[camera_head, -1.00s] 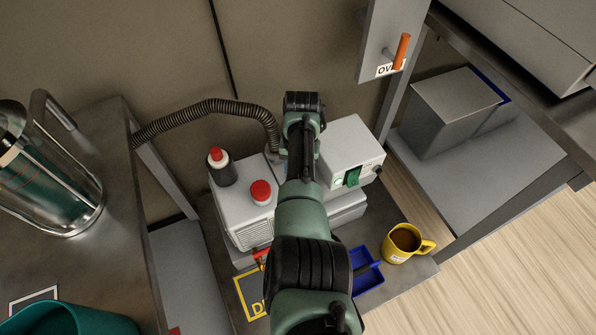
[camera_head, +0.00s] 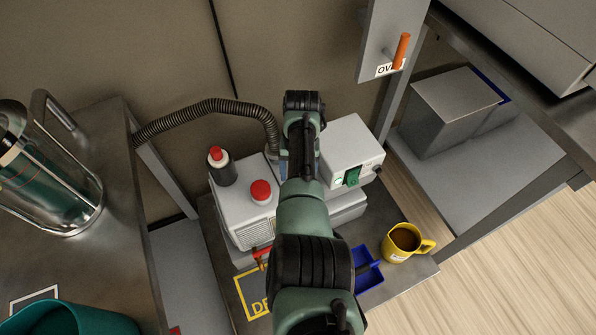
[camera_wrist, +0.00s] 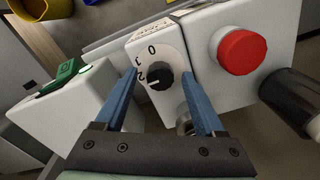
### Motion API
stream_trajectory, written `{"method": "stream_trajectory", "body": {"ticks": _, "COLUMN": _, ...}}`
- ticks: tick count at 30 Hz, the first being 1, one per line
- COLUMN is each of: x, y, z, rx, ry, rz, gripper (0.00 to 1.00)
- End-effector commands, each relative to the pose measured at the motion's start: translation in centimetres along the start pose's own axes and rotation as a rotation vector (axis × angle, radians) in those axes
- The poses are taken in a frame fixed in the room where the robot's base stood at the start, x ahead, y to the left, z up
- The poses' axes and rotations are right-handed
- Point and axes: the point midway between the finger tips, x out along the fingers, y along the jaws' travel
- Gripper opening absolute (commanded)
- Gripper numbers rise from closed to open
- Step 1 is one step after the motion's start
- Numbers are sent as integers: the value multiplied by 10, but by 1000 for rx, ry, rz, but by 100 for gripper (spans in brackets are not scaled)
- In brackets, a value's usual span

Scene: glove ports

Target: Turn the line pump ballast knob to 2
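The ballast knob (camera_wrist: 158,78) is a round black knob with a white pointer line, on a white dial face of the pump (camera_head: 240,217). In the wrist view, its pointer aims left, close to the printed 2. In the head view my arm hides the knob and most of the fingers.
On the pump are a red cap (camera_head: 261,191) and a dark bottle (camera_head: 222,168). A white box with a green switch (camera_head: 352,176) stands right of my arm. A ribbed hose (camera_head: 210,107) runs behind. A yellow mug (camera_head: 402,243) and blue tray (camera_head: 368,275) sit in front.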

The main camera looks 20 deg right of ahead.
Motion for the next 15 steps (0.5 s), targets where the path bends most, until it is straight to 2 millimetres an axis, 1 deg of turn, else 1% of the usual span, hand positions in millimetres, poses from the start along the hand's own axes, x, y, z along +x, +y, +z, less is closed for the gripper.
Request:
{"method": "stream_trajectory", "body": {"ticks": 7, "x": 0, "y": 0, "z": 0, "rx": 1, "ry": 1, "rz": 0, "gripper": 72}}
{"method": "stream_trajectory", "body": {"ticks": 9, "x": -3, "y": 0, "z": 0, "rx": 1, "ry": 2, "rz": 0, "gripper": 72}}
{"method": "stream_trajectory", "body": {"ticks": 11, "x": -9, "y": 0, "z": -1, "rx": 1, "ry": 3, "rz": 0, "gripper": 72}}
{"method": "stream_trajectory", "body": {"ticks": 14, "x": -25, "y": 0, "z": -1, "rx": 1, "ry": 4, "rz": 0, "gripper": 72}}
{"method": "stream_trajectory", "body": {"ticks": 15, "x": -34, "y": 0, "z": -1, "rx": 1, "ry": 3, "rz": 0, "gripper": 72}}
